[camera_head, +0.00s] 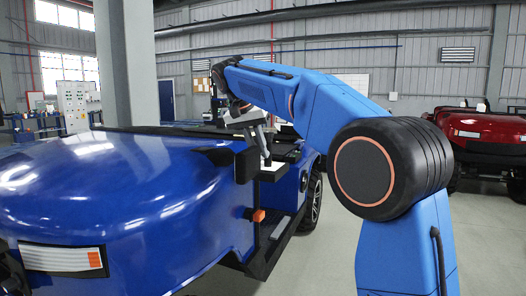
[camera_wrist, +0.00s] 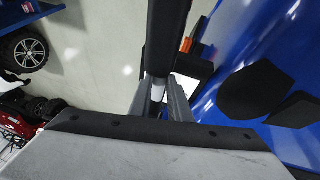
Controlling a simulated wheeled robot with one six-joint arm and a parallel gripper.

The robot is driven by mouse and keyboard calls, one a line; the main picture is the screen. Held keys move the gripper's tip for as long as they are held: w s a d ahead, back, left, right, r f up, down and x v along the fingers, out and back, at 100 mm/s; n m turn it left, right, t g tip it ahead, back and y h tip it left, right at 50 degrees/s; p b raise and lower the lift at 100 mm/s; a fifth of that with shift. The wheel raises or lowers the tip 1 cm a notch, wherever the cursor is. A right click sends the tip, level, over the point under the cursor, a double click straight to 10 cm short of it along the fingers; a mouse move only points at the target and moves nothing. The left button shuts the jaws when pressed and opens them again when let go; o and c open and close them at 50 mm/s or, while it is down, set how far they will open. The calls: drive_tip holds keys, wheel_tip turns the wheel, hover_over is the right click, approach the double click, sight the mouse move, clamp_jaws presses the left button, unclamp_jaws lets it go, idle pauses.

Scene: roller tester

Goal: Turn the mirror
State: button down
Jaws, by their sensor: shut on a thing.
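The black side mirror (camera_head: 246,166) stands out from the side of the blue vehicle (camera_head: 110,190) in the head view. My gripper (camera_head: 266,160) reaches down at it from above, just to its right. In the wrist view my gripper (camera_wrist: 162,100) has its two grey fingers close together on the dark mirror (camera_wrist: 168,35), which shows as an upright black bar running up from between them. A small white patch lies between the fingers. The gripper hides part of the mirror, and its reflecting face cannot be made out.
An orange lamp (camera_head: 258,215) sticks out of the vehicle's side below the mirror. A dark red vehicle (camera_head: 485,135) stands at the right. A pillar (camera_head: 125,65) rises behind the blue vehicle. The floor between the two vehicles is clear.

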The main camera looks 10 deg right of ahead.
drive_tip(key=shift+w+a+m, duration=0.2)
drive_tip(key=shift+a+m, duration=0.05)
drive_tip(key=shift+m, duration=0.25)
drive_tip(key=c, duration=1.6)
unclamp_jaws()
drive_tip(key=shift+c, duration=0.2)
drive_tip(key=v, duration=1.2)
